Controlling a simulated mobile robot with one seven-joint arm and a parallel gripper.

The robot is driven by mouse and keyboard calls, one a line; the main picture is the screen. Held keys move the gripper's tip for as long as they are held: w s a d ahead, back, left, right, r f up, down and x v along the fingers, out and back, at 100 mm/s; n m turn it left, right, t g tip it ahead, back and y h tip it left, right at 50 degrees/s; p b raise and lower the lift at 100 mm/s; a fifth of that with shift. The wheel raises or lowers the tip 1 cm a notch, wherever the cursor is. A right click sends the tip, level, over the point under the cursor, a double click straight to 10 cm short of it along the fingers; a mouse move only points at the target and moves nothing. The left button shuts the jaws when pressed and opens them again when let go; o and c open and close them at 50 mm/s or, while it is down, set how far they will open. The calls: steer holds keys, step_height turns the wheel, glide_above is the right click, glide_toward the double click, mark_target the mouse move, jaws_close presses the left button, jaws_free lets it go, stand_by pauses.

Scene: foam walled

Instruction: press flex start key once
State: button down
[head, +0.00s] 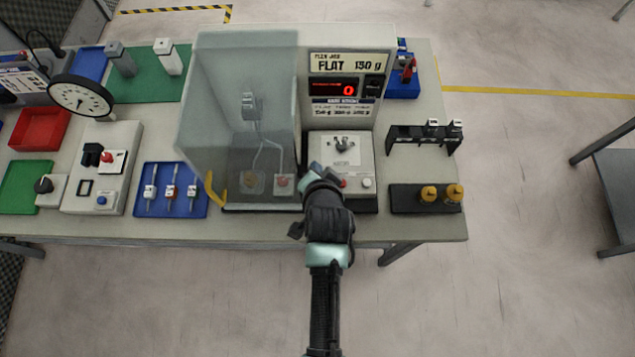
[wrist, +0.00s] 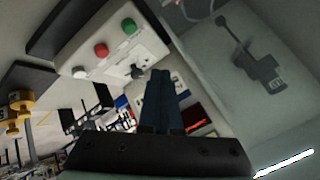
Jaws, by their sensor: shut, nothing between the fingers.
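The flex tester's control panel (head: 355,152) is a pale box below a sign reading "FLAT 130 g". It carries a dark knob (head: 342,143), a red button (head: 343,183) and a white button (head: 367,183). The wrist view shows the white (wrist: 78,72), red (wrist: 101,49) and green (wrist: 129,26) buttons in a row, with the knob (wrist: 138,71) beside them. My gripper (head: 316,171) is shut and empty over the panel's front left, hiding the green button in the head view. Its fingers (wrist: 160,74) appear near the knob in the wrist view. I cannot tell whether they touch anything.
A clear-walled enclosure (head: 235,110) stands directly left of the panel, with a red-topped box (head: 283,184) inside. A black rack (head: 424,138) and a black block with yellow knobs (head: 410,199) are to the right. The floor in front of the table is clear.

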step_height(320, 180, down, 6)
steer(key=b, duration=0.4)
stand_by(1.8)
steer(key=shift+f, duration=0.35)
